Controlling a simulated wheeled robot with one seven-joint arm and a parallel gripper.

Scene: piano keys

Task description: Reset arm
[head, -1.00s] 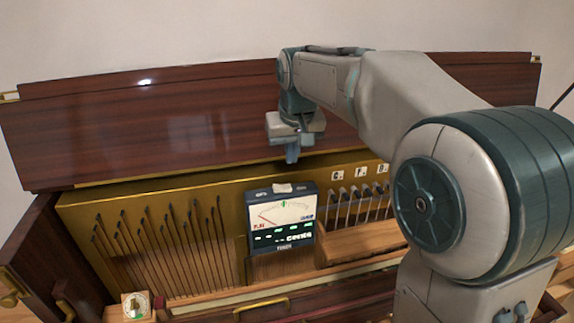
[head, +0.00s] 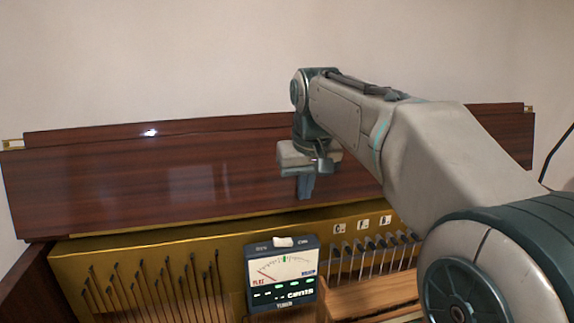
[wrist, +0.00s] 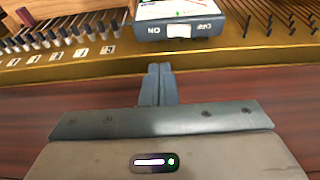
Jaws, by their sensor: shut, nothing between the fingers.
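My gripper (head: 306,187) points down in front of the dark red-brown wooden panel, above the tuner, in the head view. In the wrist view my gripper (wrist: 157,70) has its two fingers together with nothing between them. The tuner (head: 283,268) is a dark box with a needle dial and a lit green display, standing at the gold rail below my gripper. Its white on/off switch (wrist: 179,31) shows in the wrist view, just beyond my fingertips and apart from them.
The gold rail (head: 150,243) crosses the piano's open case. Several dark rods (head: 160,285) stand left of the tuner, and several tuning pins and lettered tags (head: 362,224) are to its right. The wooden panel (head: 150,185) spans behind. The wall area above is clear.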

